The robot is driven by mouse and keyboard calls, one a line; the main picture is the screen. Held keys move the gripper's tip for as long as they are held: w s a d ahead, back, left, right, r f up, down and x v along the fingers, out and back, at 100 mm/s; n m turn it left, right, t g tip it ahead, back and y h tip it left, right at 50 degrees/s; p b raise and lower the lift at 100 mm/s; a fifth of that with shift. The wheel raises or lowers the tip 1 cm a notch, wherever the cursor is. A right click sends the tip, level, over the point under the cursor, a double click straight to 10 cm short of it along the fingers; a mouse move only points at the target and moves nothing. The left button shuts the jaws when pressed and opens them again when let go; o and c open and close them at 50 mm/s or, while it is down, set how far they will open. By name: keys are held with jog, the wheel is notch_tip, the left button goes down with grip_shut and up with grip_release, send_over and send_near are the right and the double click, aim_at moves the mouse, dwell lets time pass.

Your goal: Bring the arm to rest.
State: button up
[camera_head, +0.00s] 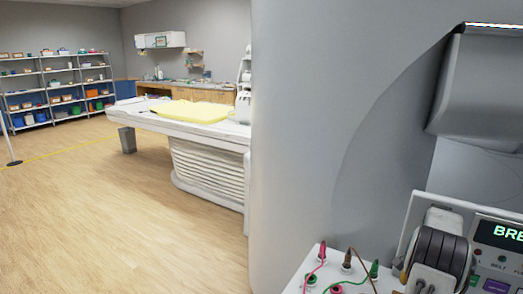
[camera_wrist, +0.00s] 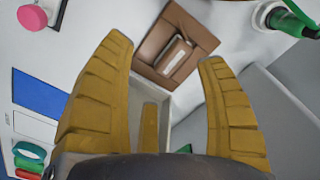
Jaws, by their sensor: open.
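My gripper (camera_wrist: 166,52) shows in the wrist view with its two ridged yellow-brown fingers spread apart. Nothing is held between them. Beyond the fingertips is a brown square plate (camera_wrist: 150,42) with a pale, metallic-looking block (camera_wrist: 176,56) on it. I cannot tell whether the fingers touch it; no contact shows. In the head view a dark ridged part (camera_head: 438,256) stands over the white panel at lower right; I cannot tell whether it is my gripper. The rest of my arm is not clearly seen.
A white panel (camera_head: 318,270) with coloured plugs and cables and a lit display (camera_head: 506,234) sit close at lower right. The large grey magnet housing (camera_head: 310,130) fills the right. A patient table (camera_head: 205,130) with a yellow pad (camera_head: 190,111) stands beyond. Floor (camera_head: 90,220) at left is clear.

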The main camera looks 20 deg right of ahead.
jog(key=s+a+f+n, duration=0.1)
jog(key=a, duration=0.1)
jog(key=s+a+f+n, duration=0.1)
jog(key=s+a+f+n+y, duration=0.1)
jog(key=a, duration=0.1)
jog(key=shift+a+g, duration=0.3)
jog(key=shift+a, duration=0.05)
jog(key=a+n, duration=0.1)
jog(key=a, duration=0.1)
jog(key=a+r+n, duration=0.1)
jog(key=a, duration=0.1)
jog(key=s+a+r, duration=0.1)
jog(key=a, duration=0.1)
jog(key=shift+a+n+y, duration=0.1)
jog(key=shift+n+y, duration=0.2)
jog(key=shift+n, duration=0.1)
jog(key=s+a+r+n+t, duration=0.1)
jog(key=a+r+n, duration=0.3)
jog(key=a, duration=0.7)
jog(key=s+a+r+n+t+h, duration=0.1)
jog(key=a+r+n, duration=0.4)
jog(key=a, duration=0.7)
jog(key=s+a+r+n+t, duration=0.1)
jog(key=a+r+n+t, duration=0.1)
jog(key=a+r+n, duration=0.2)
jog(key=shift+a+r+t+h, duration=0.35)
jog(key=shift+a+r, duration=1.25)
jog(key=shift+a, duration=2.65)
jog(key=shift+w, duration=0.1)
